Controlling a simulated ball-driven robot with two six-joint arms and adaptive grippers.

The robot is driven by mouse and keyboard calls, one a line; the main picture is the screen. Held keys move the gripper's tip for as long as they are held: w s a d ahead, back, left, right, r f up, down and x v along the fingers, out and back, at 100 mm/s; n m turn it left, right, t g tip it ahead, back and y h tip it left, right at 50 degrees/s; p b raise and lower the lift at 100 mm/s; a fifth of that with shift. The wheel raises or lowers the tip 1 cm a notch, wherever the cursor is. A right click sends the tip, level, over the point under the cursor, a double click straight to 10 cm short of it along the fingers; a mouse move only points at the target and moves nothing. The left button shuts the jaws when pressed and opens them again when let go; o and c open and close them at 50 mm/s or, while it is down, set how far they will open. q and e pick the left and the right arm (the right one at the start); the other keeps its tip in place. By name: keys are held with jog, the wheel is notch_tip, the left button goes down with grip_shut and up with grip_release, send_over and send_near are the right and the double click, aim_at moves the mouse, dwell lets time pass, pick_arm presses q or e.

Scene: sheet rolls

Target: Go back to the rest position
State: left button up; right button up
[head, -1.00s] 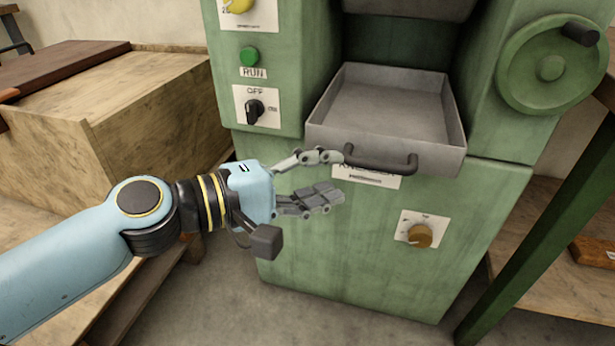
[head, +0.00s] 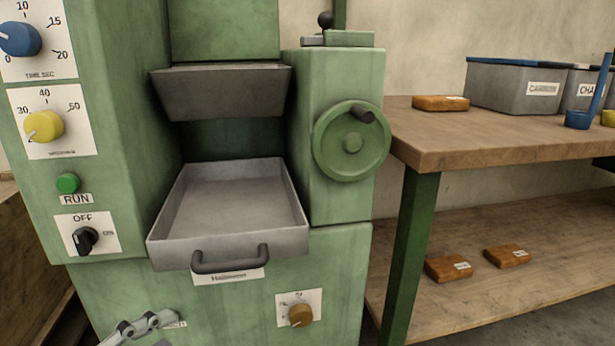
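My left gripper (head: 150,335) shows only in part at the bottom left of the head view. One grey jointed finger is seen, with a bit of another at the bottom edge, in front of the lower green panel. Whether it is open or shut is cut off by the frame edge. My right gripper is not in view. The green machine (head: 330,270) fills the left and middle. Its grey tray (head: 230,200) is pulled out and empty, and its dark handle (head: 230,262) is apart from the finger.
A wooden bench (head: 500,140) stands at the right with grey bins (head: 515,88) and a wrapped orange-brown block (head: 440,103) on top. Two more blocks (head: 449,268) lie on its lower shelf. A green handwheel (head: 352,143) juts from the machine beside the tray.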

pick_arm(q)
jog(key=s+a+f+m+g+y, duration=0.15)
jog(key=s+f+m+g, duration=0.35)
jog(key=f, duration=0.7)
jog(key=s+a+f+m+g+y, duration=0.1)
jog(key=s+f+m+g+y, duration=0.15)
jog(key=s+f, duration=0.65)
jog(key=s+a+f+m+g+y, duration=0.4)
jog(key=s+a+f+m+g, duration=0.15)
jog(key=s+f, duration=0.55)
jog(key=s+a+r+p, duration=0.2)
jog(key=s+p, duration=1.2)
jog(key=shift+m+p, duration=0.3)
jog(key=shift+m, duration=0.1)
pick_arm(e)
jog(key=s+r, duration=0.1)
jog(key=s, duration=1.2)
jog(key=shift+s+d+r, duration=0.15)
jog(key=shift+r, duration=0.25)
pick_arm(q)
jog(key=shift+w, duration=0.1)
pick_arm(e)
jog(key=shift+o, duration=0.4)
